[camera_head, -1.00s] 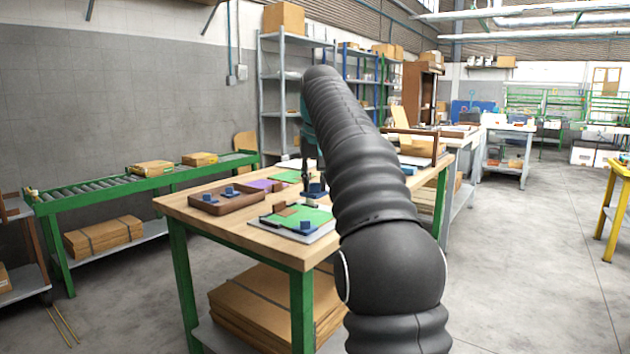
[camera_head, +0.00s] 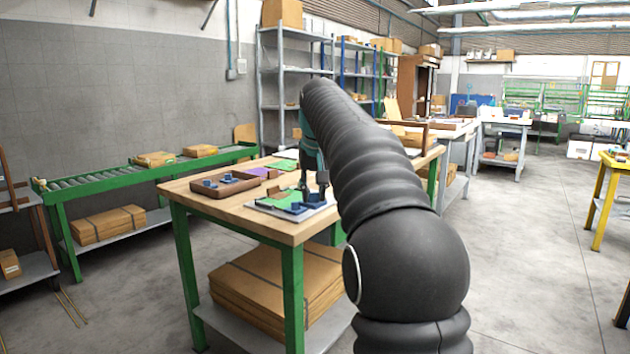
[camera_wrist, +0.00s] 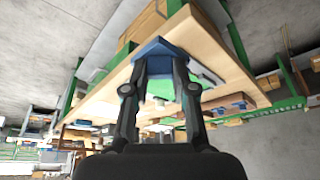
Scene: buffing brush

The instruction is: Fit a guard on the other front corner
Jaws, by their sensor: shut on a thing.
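My gripper (camera_head: 313,190) is shut on a blue corner guard (camera_head: 319,199), at the right front corner of the green-topped board (camera_head: 268,199). The held guard also shows in the wrist view (camera_wrist: 160,46), between my fingertips (camera_wrist: 161,64), and hides part of the board. I cannot tell if it touches the board. Another blue guard (camera_head: 297,208) sits at the board's nearer front corner. The brown tray (camera_head: 197,193) to the left holds blue guards (camera_head: 228,177).
The wooden workbench (camera_head: 235,214) has green legs, with cardboard (camera_head: 265,285) stacked below. A roller conveyor (camera_head: 110,177) stands to the left.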

